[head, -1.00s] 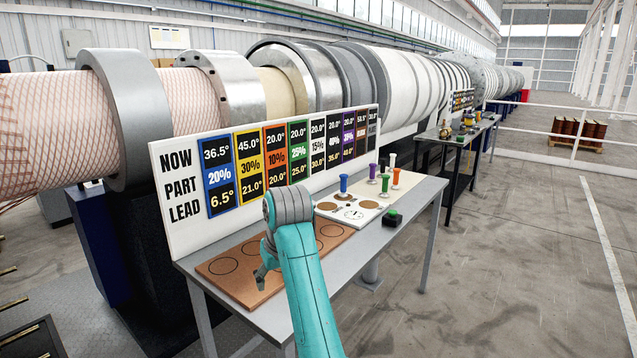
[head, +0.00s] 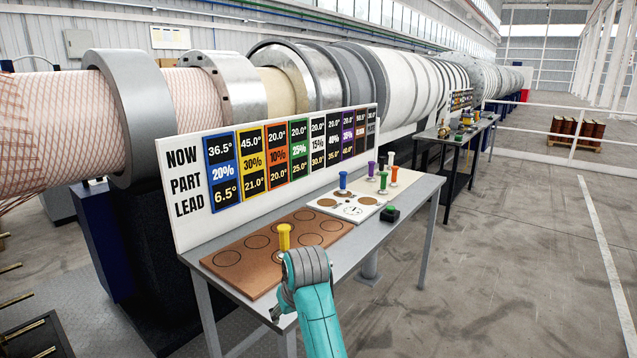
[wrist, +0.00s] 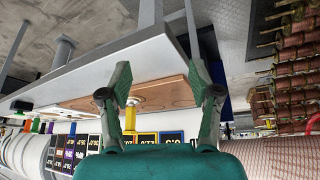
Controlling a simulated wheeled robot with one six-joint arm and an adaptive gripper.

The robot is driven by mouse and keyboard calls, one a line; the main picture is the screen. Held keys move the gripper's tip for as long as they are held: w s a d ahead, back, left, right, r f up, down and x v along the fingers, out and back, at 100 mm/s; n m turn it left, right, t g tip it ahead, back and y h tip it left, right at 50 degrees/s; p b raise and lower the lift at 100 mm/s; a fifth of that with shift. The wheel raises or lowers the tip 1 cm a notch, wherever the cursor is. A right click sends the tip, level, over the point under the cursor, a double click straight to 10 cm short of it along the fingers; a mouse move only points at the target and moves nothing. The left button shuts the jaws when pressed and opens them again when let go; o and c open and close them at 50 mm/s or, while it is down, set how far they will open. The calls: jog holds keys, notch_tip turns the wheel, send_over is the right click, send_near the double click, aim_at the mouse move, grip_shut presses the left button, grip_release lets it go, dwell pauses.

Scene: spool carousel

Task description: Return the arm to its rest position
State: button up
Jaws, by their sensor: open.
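My gripper (wrist: 160,88) is open in the wrist view, with nothing between its two fingers. In the head view it (head: 276,312) hangs at the table's near edge, mostly hidden by my arm's teal end. A yellow spool (head: 284,237) stands upright on the brown board (head: 234,257) with ringed circles, beyond and apart from my gripper. The yellow spool also shows in the wrist view (wrist: 130,118), past the fingers.
The grey table (head: 345,262) also holds a white panel (head: 330,205) with a blue spool (head: 343,181), several coloured spools and a green button (head: 391,209). A number board (head: 190,215) stands along the back. Floor to the right is clear.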

jog(key=s+d+f+m+t, duration=0.1)
jog(key=s+d+f, duration=0.35)
jog(key=f, duration=0.35)
jog(key=s+d+f+t, duration=0.1)
jog(key=s+d+f, duration=0.2)
jog(key=s+f, duration=0.35)
jog(key=s+d+f+m+t, duration=0.1)
jog(key=s+d+f, duration=0.25)
jog(key=f, duration=0.55)
jog(key=s+d+f+t, duration=0.2)
jog(key=s+d+f, duration=0.25)
jog(key=s, duration=0.45)
jog(key=s+d+r+m+t+h, duration=0.1)
jog(key=s+d+r, duration=0.15)
jog(key=s, duration=0.65)
jog(key=s+d+r+m+t, duration=0.1)
jog(key=s+d, duration=0.3)
jog(key=s, duration=0.5)
jog(key=s+d+r+m+t+h, duration=0.1)
jog(key=s+d+r+t, duration=0.2)
jog(key=s+r, duration=1.2)
jog(key=shift+v, duration=0.85)
